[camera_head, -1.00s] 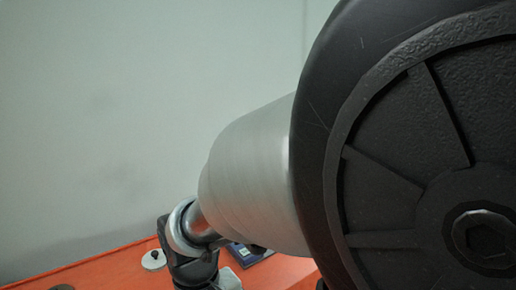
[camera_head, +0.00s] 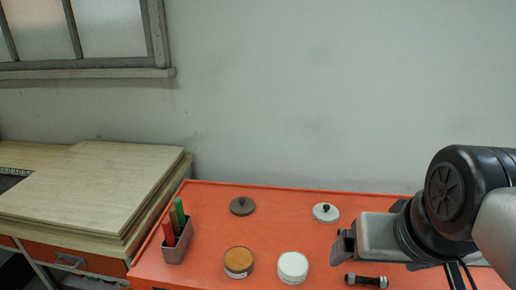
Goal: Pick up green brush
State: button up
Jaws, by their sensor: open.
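A green stick-like handle (camera_head: 179,214), which looks like the green brush, stands upright in a small grey holder (camera_head: 178,251) at the left end of the orange table. Its lower end is hidden inside the holder. A red handle (camera_head: 168,233) stands beside it in the same holder. My gripper (camera_head: 340,247) is open at the right of the table, well to the right of the holder and apart from it. Nothing shows between its fingers.
The orange table (camera_head: 205,215) also holds a brown lid (camera_head: 242,207), a white lid (camera_head: 325,213), a brown-topped jar (camera_head: 238,263), a white jar (camera_head: 293,268) and a dark bolt-like rod (camera_head: 366,281). Wooden boards (camera_head: 95,190) lie left of it. A wall stands behind.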

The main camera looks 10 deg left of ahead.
aim_at(177, 202)
jog(key=k+j+u, duration=0.15)
jog(key=u, duration=0.35)
jog(key=k+j+u, duration=0.3)
jog(key=u, duration=0.2)
jog(key=z, duration=1)
jog(key=i+j+z, duration=0.1)
jog(key=j+z, duration=0.15)
jog(key=j, duration=0.8)
jog(key=j+z, duration=0.25)
jog(key=j, duration=0.85)
jog(key=k+j+z, duration=0.1)
jog(key=j+z, duration=0.15)
jog(key=j, duration=0.8)
